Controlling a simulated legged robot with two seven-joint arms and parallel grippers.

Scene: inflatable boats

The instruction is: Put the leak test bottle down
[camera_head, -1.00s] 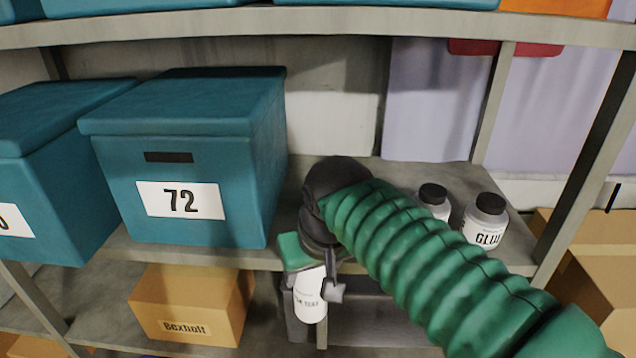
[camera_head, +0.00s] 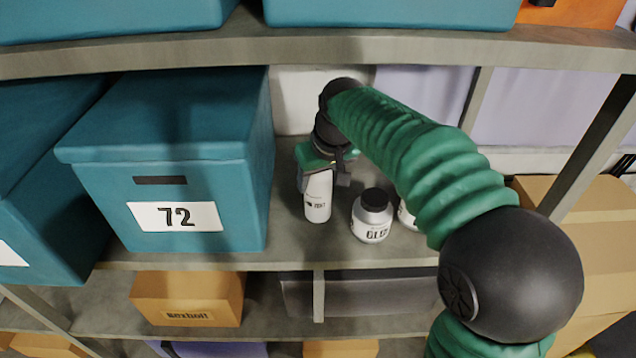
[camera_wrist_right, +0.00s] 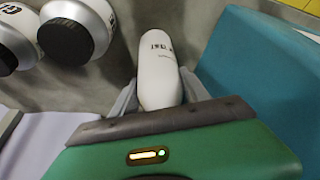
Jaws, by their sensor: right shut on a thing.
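The leak test bottle (camera_head: 317,197) is white with dark print. It is upright at the middle shelf, between the teal box and the glue bottles. My right gripper (camera_head: 318,170) is shut on its upper part from above. In the right wrist view the bottle (camera_wrist_right: 158,70) sits between the two fingers (camera_wrist_right: 160,95). Its base looks at or just above the shelf surface; I cannot tell whether it touches. My left gripper is not in view.
A glue bottle (camera_head: 371,218) with a black cap stands right of the held bottle, with another white bottle (camera_head: 405,214) partly behind my arm. The teal box 72 (camera_head: 165,170) stands left. The upper shelf edge (camera_head: 300,48) runs above. Cardboard boxes (camera_head: 188,298) sit below.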

